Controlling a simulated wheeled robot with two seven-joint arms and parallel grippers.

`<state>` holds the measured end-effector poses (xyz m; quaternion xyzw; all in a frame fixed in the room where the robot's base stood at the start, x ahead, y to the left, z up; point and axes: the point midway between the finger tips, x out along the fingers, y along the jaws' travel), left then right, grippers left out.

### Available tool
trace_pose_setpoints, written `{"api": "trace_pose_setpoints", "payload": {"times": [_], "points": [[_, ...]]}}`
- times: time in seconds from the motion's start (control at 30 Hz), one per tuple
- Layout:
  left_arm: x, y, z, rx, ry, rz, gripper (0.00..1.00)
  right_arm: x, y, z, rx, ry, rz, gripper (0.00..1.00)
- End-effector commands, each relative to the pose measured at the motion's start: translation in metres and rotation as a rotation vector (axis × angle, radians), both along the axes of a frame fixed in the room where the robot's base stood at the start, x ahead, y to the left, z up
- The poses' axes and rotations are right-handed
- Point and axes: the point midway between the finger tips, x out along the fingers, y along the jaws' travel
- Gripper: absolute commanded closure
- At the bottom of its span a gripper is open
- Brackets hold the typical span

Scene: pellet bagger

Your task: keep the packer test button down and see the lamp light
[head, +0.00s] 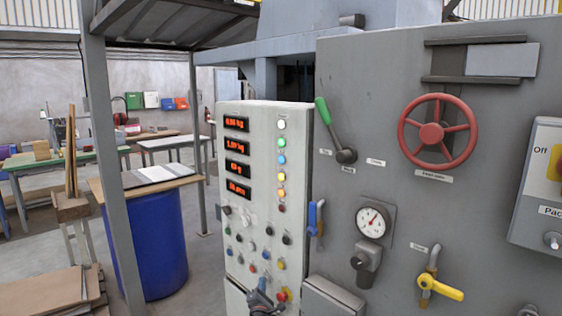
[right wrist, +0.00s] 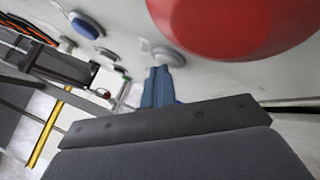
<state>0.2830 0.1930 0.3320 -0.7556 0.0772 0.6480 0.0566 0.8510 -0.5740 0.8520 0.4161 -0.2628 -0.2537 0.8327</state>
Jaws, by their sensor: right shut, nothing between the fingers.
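The grey control cabinet (head: 262,150) has a column of small lamps (head: 282,160) in white, green, blue, yellow and red, and rows of buttons (head: 255,240) below. I cannot read which button is the packer test button or which lamp belongs to it. My right gripper (head: 259,298) is low at the cabinet's front, left of a red mushroom button (head: 283,295). In the right wrist view its blue fingers (right wrist: 161,72) are shut and empty, tips at a pale button (right wrist: 168,56); I cannot tell whether it is pressed. My left gripper is not in view.
The large red button (right wrist: 235,20) is close beside the fingers in the right wrist view; a blue button (right wrist: 87,25) is on the other side. Right of the cabinet are a blue-handled valve (head: 313,218), a gauge (head: 371,222) and a red handwheel (head: 434,132).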

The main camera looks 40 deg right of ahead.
Motion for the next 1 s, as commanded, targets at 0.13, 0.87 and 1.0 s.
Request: {"api": "trace_pose_setpoints", "payload": {"times": [0.13,0.87,1.0], "points": [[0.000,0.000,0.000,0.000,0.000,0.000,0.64,0.000,-0.001,0.000,0.000,-0.001,-0.001,1.00],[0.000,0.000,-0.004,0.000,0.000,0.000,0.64,-0.001,0.015,-0.001,-0.001,0.001,0.000,1.00],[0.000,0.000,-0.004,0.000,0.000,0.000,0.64,-0.002,0.018,0.000,0.000,0.000,0.000,1.00]]}}
